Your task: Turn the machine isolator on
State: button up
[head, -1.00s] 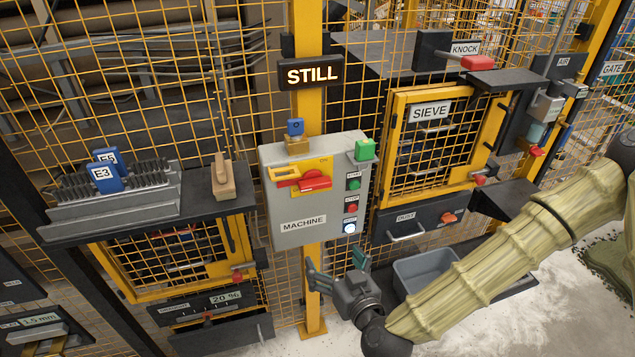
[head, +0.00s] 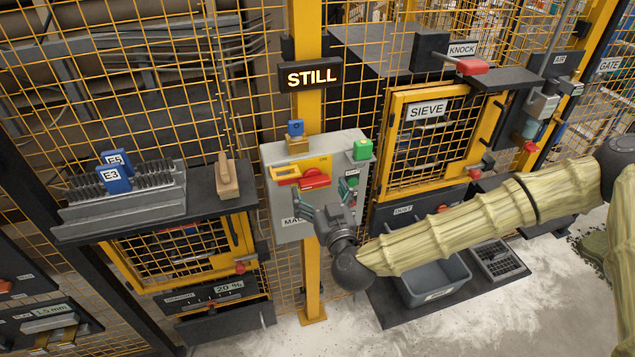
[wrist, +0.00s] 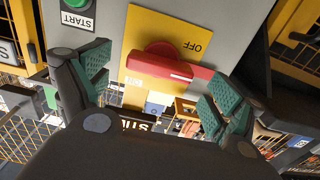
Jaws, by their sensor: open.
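The grey machine box (head: 277,160) is on the yellow post, its MACHINE label partly hidden by my gripper. Its isolator has a red handle (head: 315,178) on a yellow plate (head: 319,165). In the wrist view, turned upside down, the handle (wrist: 170,68) lies roughly crosswise on the plate (wrist: 145,25), with OFF readable. My gripper (head: 328,197) is in front of the box's lower part, below the handle. In the wrist view my open gripper (wrist: 155,92) has its green fingertips on either side of the handle, nothing between them; contact cannot be told.
A green START button (wrist: 76,4) sits beside the plate. A sign (head: 311,75) reads STILL. The sieve cabinet (head: 428,145) stands right.

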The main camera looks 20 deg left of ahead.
jog(key=shift+x, duration=0.8)
jog(key=c, duration=1)
